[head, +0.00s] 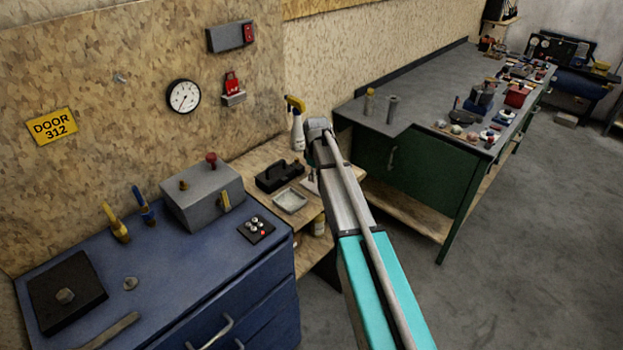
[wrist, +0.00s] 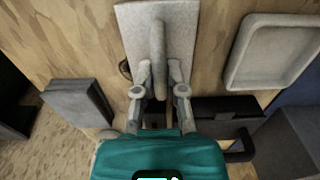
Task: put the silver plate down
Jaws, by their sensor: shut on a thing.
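The silver plate (wrist: 185,35) is a flat pale-grey plate with a rounded bar handle along its middle, at the top of the wrist view. My gripper (wrist: 160,73) is shut on the silver plate at the near end of its handle. The plate lies over the wooden bench top; whether it touches the wood or hangs just above it, I cannot tell. In the head view my arm hides most of the gripper and plate beside the spray bottle.
A shallow grey tray (head: 290,201) and a black caddy (head: 280,176) stand on the wooden bench, left of my arm. A spray bottle (head: 297,131) stands behind. A blue cabinet (head: 190,275) is at left, a green workbench (head: 415,165) at right. Some bare wood surrounds the plate.

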